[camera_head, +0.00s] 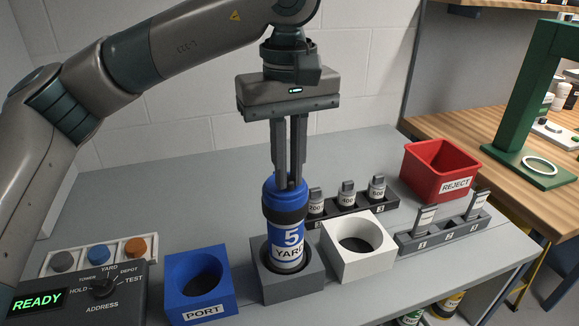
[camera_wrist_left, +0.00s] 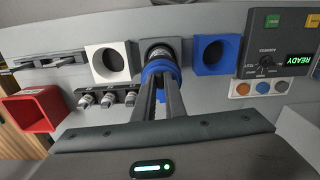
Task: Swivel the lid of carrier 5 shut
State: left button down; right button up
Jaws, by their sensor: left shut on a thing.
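Carrier 5 (camera_head: 287,235) is a blue and white tube with a dark band, marked "5" and "YARD". It stands upright in the grey square holder (camera_head: 287,286). Its blue lid (camera_head: 272,192) is at the top. My left gripper (camera_head: 289,181) points straight down from above, with its fingers shut on the top of the lid. In the left wrist view the fingers (camera_wrist_left: 160,78) reach the blue ring of the carrier (camera_wrist_left: 165,67) and hide part of it. I cannot tell how far the lid is turned. My right gripper is not in view.
A blue PORT block (camera_head: 190,291) stands left and a white holed block (camera_head: 350,265) right of the holder. Behind are a rack of small weights (camera_head: 347,203) and a red REJECT bin (camera_head: 440,171). A control box (camera_head: 85,292) reading READY is at front left.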

pick_arm(q)
jog(key=c, duration=1.8)
grip_release()
notch_tip(320, 180, up, 17)
jog(key=shift+r+p, duration=0.2)
jog(key=shift+p, duration=0.15)
